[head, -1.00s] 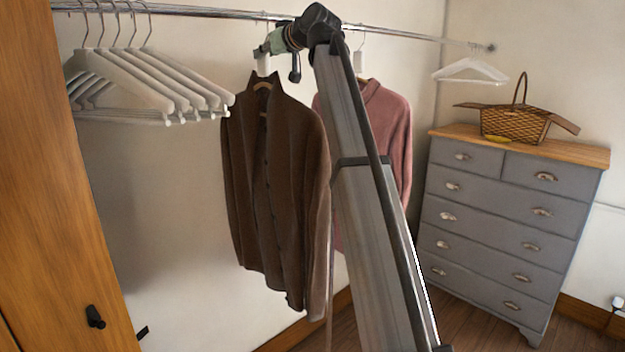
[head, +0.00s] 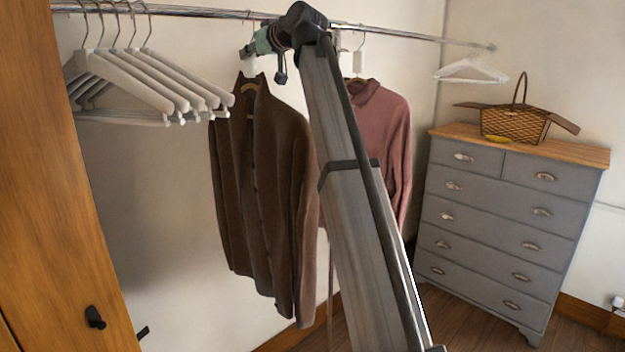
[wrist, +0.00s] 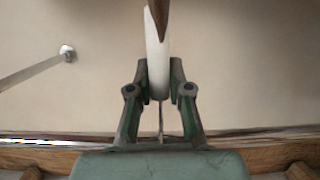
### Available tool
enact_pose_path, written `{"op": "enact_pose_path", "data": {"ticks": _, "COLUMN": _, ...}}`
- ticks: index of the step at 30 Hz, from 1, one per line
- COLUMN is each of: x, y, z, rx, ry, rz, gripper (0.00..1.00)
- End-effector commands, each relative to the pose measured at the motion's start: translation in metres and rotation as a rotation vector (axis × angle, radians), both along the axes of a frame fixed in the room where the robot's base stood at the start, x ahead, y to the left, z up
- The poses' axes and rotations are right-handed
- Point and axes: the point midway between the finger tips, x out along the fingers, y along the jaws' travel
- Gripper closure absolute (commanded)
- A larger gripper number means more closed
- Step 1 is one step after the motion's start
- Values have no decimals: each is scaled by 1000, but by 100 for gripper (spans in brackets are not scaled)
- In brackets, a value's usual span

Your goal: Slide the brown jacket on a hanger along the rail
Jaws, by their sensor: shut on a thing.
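The brown jacket (head: 258,190) hangs on its hanger from the metal rail (head: 400,35), left of my arm in the head view. My gripper (head: 250,52) is at the top of this hanger, just under the rail. In the wrist view my gripper (wrist: 160,75) is shut with its fingers on both sides of the white piece (wrist: 157,50). A brown tip (wrist: 160,12) shows beyond it. The hanger's hook is mostly hidden.
Several empty white hangers (head: 150,85) hang at the left of the rail. A pink garment (head: 382,130) hangs right of the jacket, partly behind my arm. Another white hanger (head: 470,72) hangs near the rail's right end, above a grey dresser (head: 500,220) with a basket (head: 515,124).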

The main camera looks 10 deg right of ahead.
Motion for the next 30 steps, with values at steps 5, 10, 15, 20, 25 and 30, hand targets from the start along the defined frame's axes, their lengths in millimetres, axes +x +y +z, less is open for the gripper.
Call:
{"op": "enact_pose_path", "data": {"ticks": 5, "x": -7, "y": 9, "z": -1, "rx": -1, "ry": 1, "rz": 3, "gripper": 100}}
{"op": "enact_pose_path", "data": {"ticks": 10, "x": -13, "y": 17, "z": -1, "rx": -1, "ry": 2, "rz": 3, "gripper": 100}}
{"op": "enact_pose_path", "data": {"ticks": 15, "x": -18, "y": 25, "z": -1, "rx": -1, "ry": 2, "rz": 4, "gripper": 100}}
{"op": "enact_pose_path", "data": {"ticks": 20, "x": -22, "y": 30, "z": -1, "rx": -1, "ry": 2, "rz": 3, "gripper": 100}}
{"op": "enact_pose_path", "data": {"ticks": 25, "x": -22, "y": 31, "z": -1, "rx": -2, "ry": 1, "rz": 2, "gripper": 100}}
{"op": "enact_pose_path", "data": {"ticks": 30, "x": -22, "y": 31, "z": -1, "rx": -2, "ry": 1, "rz": 2, "gripper": 100}}
